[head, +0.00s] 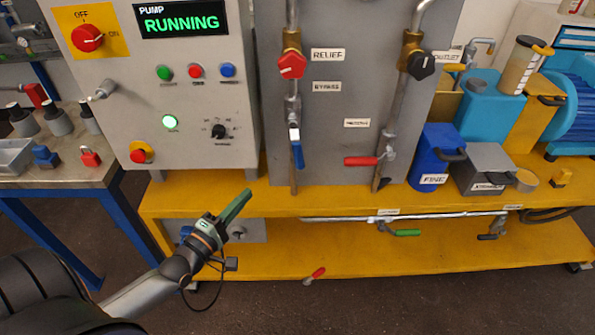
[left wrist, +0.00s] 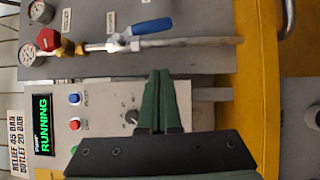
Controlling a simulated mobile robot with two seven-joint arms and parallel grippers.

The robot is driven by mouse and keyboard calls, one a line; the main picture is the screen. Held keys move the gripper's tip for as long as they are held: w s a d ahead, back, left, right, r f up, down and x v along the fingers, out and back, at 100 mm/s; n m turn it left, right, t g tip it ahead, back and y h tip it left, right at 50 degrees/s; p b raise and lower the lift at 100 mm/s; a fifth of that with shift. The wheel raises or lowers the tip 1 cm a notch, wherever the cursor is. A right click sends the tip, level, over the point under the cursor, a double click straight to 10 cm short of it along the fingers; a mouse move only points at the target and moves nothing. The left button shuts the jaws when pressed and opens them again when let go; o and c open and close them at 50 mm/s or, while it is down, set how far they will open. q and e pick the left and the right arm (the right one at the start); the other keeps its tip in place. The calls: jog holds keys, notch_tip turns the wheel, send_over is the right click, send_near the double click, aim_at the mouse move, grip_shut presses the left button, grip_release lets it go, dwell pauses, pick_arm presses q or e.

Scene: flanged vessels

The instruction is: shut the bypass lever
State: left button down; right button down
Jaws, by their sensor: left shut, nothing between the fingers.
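The bypass lever is a blue handle (head: 298,154) on the vertical pipe below the BYPASS label (head: 327,87). It hangs down, roughly along the pipe. In the left wrist view, which is turned sideways, the blue handle (left wrist: 152,26) lies close beside the pipe (left wrist: 200,42) at a slight angle. My left gripper (head: 244,197), with green fingers, is shut and empty. It is below and left of the lever, apart from it, in front of the yellow bench edge. Its shut fingers (left wrist: 160,88) also show in the left wrist view. My right gripper is not in view.
A red relief knob (head: 292,65) sits above the lever on the same pipe. A red lever (head: 361,161) sticks out to the right. The pump control box (head: 195,150) reads RUNNING. A green-handled valve (head: 405,233) is on a low pipe. The yellow bench (head: 270,200) runs below the panel.

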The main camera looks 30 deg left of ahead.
aim_at(297, 146)
pick_arm(q)
jog(key=w+d+r+n, duration=0.1)
jog(key=w+d, duration=0.2)
jog(key=w, duration=1)
jog(key=shift+r, duration=0.3)
jog(key=shift+d, duration=0.1)
